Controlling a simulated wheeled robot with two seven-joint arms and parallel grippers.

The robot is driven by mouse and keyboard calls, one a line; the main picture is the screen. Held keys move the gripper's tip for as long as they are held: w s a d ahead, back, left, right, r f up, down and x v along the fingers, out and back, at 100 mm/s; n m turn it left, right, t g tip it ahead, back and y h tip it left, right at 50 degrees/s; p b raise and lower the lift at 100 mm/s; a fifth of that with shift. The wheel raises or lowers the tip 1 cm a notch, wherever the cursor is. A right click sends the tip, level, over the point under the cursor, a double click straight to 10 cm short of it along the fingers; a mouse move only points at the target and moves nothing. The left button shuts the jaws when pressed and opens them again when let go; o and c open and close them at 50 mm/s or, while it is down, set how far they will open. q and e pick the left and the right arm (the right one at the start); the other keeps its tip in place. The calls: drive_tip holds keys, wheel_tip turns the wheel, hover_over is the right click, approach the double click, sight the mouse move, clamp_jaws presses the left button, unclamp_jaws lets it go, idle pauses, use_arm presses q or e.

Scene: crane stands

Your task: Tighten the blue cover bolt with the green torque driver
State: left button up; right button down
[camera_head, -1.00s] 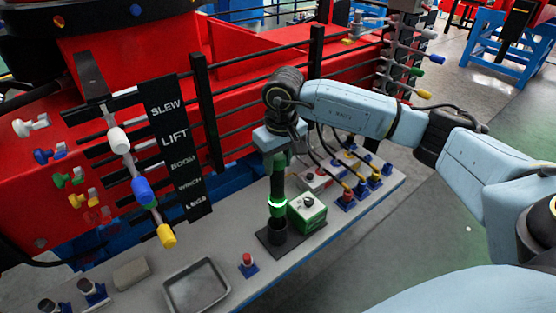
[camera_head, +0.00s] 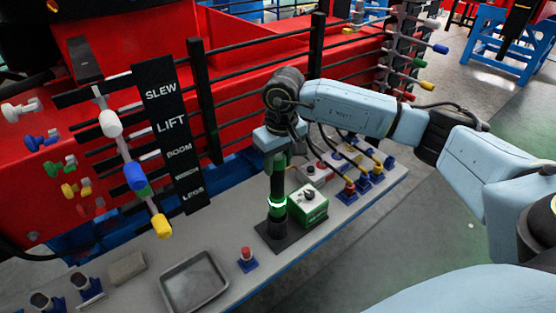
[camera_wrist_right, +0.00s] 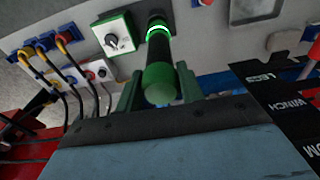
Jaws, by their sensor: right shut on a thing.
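The green torque driver (camera_head: 277,187) stands upright, with a lit green ring, its dark lower end at a black holder (camera_head: 268,235) on the bench. My right gripper (camera_head: 277,158) is shut on its upper end from above. In the right wrist view the driver's green end (camera_wrist_right: 160,83) sits between my right fingers (camera_wrist_right: 158,92). I cannot tell whether the driver's lower end is clear of the holder. The blue cover bolt (camera_head: 42,141) is on the red panel at far left, between a white and a green one. My left gripper is not in view.
A green box with a dial (camera_head: 308,205) stands close right of the driver. A grey tray (camera_head: 193,282) and a red button (camera_head: 246,253) are on the bench to the left. Levers with coloured knobs (camera_head: 135,176) and a label board (camera_head: 172,135) stand before the panel.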

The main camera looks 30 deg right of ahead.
sight(278, 176)
drive_tip(key=shift+f+b, duration=2.25)
drive_tip(key=shift+f, duration=0.2)
drive_tip(key=c, duration=0.9)
unclamp_jaws()
drive_tip(key=shift+c, duration=0.2)
drive_tip(key=shift+o, duration=0.6)
drive_tip(key=shift+f, duration=0.1)
drive_tip(key=shift+s+r+p, duration=0.2)
drive_tip(key=shift+r+p, duration=1.25)
drive_tip(key=shift+r, duration=1.15)
